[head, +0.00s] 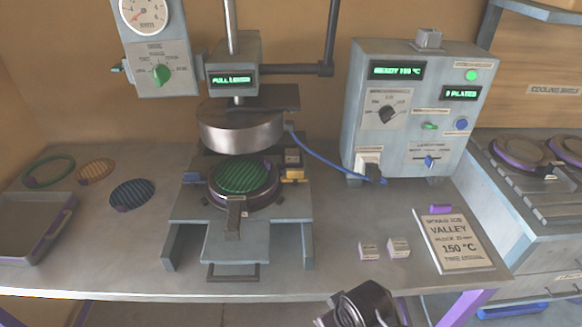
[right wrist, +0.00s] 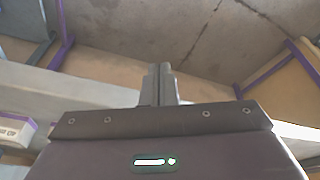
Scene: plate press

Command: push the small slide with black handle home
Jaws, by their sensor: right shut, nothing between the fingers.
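The small slide (head: 236,246) is the grey plate at the front of the press, and it sticks out toward me over the bench. Its black handle (head: 233,277) is a low bar at the front end. My right gripper (right wrist: 160,75) is shut and empty. In the head view its dark body shows at the bottom, in front of the bench and right of the slide, apart from it. My left gripper is out of view.
A control box (head: 413,110) stands back right, with a blue cable to the press. Two small blocks and a printed card (head: 455,240) lie on the right of the bench. A grey tray (head: 38,230) and ribbed discs are at left. Bench beside the slide is clear.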

